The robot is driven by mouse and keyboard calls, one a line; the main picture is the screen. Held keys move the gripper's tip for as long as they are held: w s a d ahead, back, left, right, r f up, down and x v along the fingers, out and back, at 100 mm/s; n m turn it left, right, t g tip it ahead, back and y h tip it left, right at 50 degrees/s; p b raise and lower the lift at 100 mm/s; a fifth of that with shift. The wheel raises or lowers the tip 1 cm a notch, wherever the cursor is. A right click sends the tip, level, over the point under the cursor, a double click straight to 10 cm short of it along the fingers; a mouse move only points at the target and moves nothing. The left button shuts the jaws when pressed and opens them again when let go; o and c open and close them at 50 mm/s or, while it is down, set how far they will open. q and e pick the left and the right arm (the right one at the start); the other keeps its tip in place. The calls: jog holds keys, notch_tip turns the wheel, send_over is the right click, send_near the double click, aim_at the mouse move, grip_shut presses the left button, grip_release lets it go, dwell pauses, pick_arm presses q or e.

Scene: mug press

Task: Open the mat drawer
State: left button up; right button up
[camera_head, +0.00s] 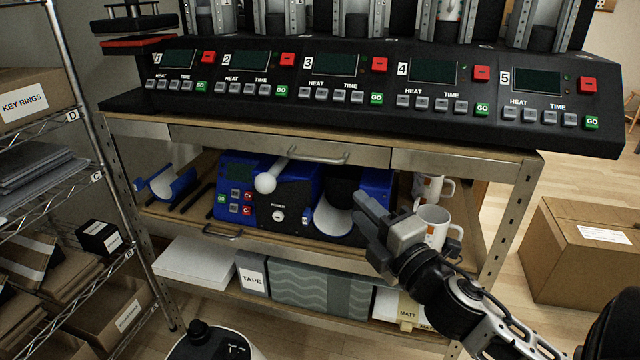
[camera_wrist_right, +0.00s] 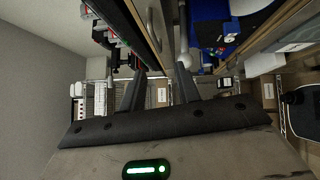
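A wide steel drawer front (camera_head: 270,146) sits under the benchtop, flush with the frame, with a bar handle (camera_head: 318,158) to the right of its middle. I see no label marking it as the mat drawer. A second small handle (camera_head: 222,233) is on the edge of the lower shelf. My right gripper (camera_head: 364,222) is below and to the right of the drawer handle, apart from it, in front of the blue press. In the right wrist view its two fingers (camera_wrist_right: 160,88) stand apart with nothing between them. My left gripper is not in view.
A black control panel (camera_head: 340,92) with numbered stations runs along the benchtop. A blue mug press (camera_head: 240,190) stands on the middle shelf, with white mugs (camera_head: 433,224) to its right. A wire rack (camera_head: 82,125) stands left. A cardboard box (camera_head: 575,250) is on the floor at right.

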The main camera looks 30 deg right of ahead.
aim_at(320, 161)
jog(key=w+r, duration=0.1)
jog(key=w, duration=0.3)
jog(key=w+r+p, duration=0.1)
jog(key=w, duration=0.4)
jog(key=w+d+p, duration=0.1)
jog(key=w, duration=0.4)
jog(key=shift+w+d+r, duration=0.1)
jog(key=shift+r, duration=0.3)
jog(key=shift+w+p, duration=0.3)
jog(key=shift+w, duration=0.5)
grip_shut()
